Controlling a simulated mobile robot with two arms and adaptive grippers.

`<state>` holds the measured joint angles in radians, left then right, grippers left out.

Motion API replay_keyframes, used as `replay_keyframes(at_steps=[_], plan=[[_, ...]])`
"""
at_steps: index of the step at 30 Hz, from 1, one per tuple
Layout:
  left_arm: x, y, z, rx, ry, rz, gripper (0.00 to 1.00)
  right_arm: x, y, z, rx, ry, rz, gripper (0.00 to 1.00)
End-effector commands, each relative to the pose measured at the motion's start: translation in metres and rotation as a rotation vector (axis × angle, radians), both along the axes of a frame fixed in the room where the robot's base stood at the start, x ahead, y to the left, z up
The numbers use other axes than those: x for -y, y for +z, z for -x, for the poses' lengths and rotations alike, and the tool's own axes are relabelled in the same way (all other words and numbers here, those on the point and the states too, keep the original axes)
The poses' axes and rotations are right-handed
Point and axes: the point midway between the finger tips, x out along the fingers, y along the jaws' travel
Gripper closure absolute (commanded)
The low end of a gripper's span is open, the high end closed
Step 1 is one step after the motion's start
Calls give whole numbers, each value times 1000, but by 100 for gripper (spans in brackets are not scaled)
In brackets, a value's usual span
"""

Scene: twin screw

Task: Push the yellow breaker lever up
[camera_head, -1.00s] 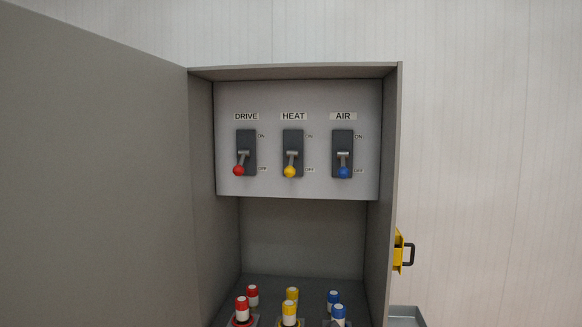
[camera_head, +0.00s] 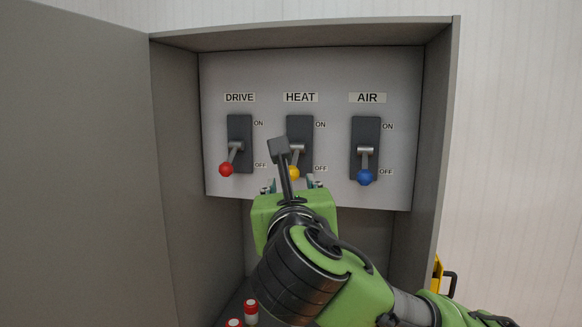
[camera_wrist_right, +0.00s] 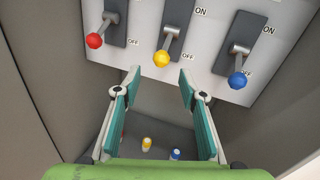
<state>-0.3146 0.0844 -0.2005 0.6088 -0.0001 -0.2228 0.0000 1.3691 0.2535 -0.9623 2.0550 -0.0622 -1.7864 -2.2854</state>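The yellow breaker lever (camera_head: 294,172) under the HEAT label points down toward OFF. In the head view my right arm partly covers it. In the right wrist view the yellow knob (camera_wrist_right: 162,58) hangs ahead of my right gripper (camera_wrist_right: 158,82), between its two fingertips in the picture and apart from them. The right gripper's fingers are spread open with nothing between them. My left gripper is not in view.
The red lever (camera_head: 226,169) stands to the left and the blue lever (camera_head: 365,177) to the right, both down at OFF. The cabinet's side wall (camera_head: 436,130) and open door (camera_head: 75,160) bound the space. Red, yellow (camera_wrist_right: 147,144) and blue (camera_wrist_right: 175,154) capped items stand below.

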Motion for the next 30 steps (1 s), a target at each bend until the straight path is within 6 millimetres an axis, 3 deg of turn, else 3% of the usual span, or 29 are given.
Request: replay_keyframes(at_steps=[5,12,18,26,30], plan=[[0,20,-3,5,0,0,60,4,3,-40,-6,-5,1,62],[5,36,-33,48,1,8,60,6,2,-79,-3,-2,-2,62],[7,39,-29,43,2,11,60,6,0,-91,-2,-1,-2,62],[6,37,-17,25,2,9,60,6,0,-92,-1,0,-2,62],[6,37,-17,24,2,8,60,6,0,-92,-1,0,-2,96]])
